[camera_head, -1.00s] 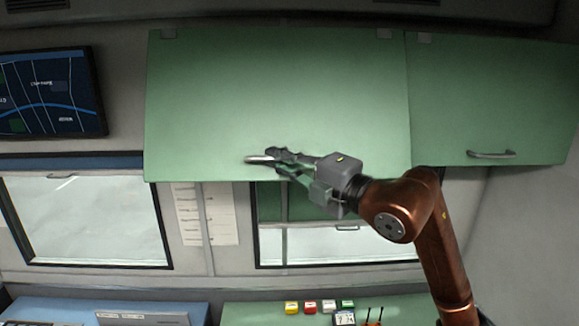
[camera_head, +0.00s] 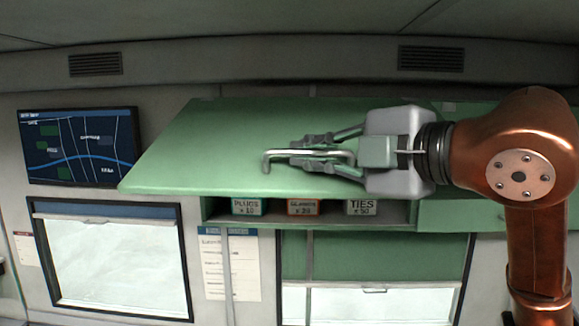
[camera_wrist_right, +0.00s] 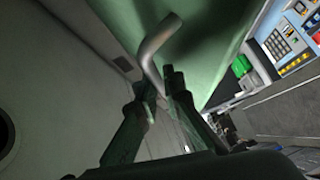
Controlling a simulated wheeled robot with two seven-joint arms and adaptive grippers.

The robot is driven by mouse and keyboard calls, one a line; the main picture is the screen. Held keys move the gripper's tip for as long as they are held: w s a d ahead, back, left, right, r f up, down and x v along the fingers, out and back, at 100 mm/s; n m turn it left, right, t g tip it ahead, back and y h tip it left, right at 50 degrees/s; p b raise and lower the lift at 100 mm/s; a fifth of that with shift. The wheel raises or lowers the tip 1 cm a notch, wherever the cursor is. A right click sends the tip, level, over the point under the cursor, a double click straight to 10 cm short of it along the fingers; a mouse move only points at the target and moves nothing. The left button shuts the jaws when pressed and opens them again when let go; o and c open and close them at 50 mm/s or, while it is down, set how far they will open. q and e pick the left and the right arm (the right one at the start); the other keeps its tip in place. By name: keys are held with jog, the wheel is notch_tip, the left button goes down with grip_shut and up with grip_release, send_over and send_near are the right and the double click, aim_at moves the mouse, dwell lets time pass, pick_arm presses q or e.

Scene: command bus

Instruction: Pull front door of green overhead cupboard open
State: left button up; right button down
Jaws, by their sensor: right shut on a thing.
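The green overhead cupboard's front door (camera_head: 215,140) is swung up and stands out toward me, its lower edge raised. Its metal bar handle (camera_head: 275,155) is near the door's free edge. My right gripper (camera_head: 312,150) is shut on the handle. In the right wrist view the handle (camera_wrist_right: 158,45) rises bent from between the right fingers (camera_wrist_right: 160,90), with the green door (camera_wrist_right: 205,50) behind it. Below the door, the open cupboard shelf (camera_head: 390,220) shows boxes labelled plugs (camera_head: 247,207), a middle box (camera_head: 303,207) and ties (camera_head: 361,207). My left gripper is not in view.
A second green cupboard door (camera_head: 465,215) is at the right, partly behind my arm. A wall screen (camera_head: 80,145) hangs at the left. Windows (camera_head: 115,260) and a paper notice (camera_head: 230,265) are below. The ceiling with vents (camera_head: 95,65) is above.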

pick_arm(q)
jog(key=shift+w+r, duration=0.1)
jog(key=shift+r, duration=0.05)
pick_arm(e)
jog(key=shift+d+r, duration=0.15)
jog(key=shift+r, duration=0.3)
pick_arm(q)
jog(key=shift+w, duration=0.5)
pick_arm(e)
jog(key=c, duration=2.4)
grip_release()
jog(key=shift+o, duration=0.4)
jog(key=shift+w+f, duration=0.2)
jog(key=shift+w, duration=0.05)
jog(key=shift+s+r, duration=0.1)
jog(key=shift+s, duration=0.2)
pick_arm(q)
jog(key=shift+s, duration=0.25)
pick_arm(e)
jog(key=v, duration=1.1)
jog(key=shift+d+r, duration=0.2)
jog(key=shift+d, duration=0.1)
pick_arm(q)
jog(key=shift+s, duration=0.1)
pick_arm(e)
jog(key=shift+a, duration=0.1)
